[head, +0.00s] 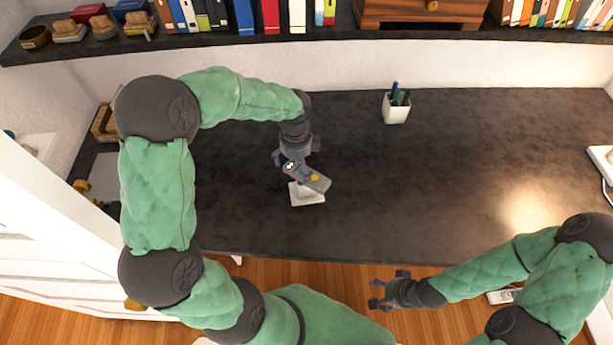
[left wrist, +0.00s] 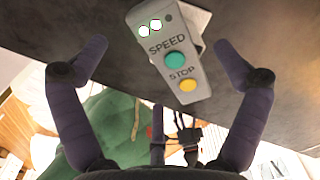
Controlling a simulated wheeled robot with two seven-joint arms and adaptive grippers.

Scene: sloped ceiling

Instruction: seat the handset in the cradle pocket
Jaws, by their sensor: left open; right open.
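The handset (head: 313,178) is a slim grey pendant with a green button, a yellow button and the words SPEED and STOP. It also shows in the left wrist view (left wrist: 172,62). It lies over the white cradle (head: 308,198), set at an angle across it. The cradle is mostly hidden behind it in the left wrist view (left wrist: 194,20), so I cannot tell whether the handset sits in the pocket. My left gripper (head: 291,165) is open just above the handset, with a finger on either side, apart from it. My right gripper (head: 376,294) is open and empty, in front of the desk.
The dark desk (head: 450,150) is largely clear to the right. A white pen cup (head: 396,110) stands at the back. A shelf (head: 330,48) with books runs along the wall. A white object (head: 602,160) lies at the right edge.

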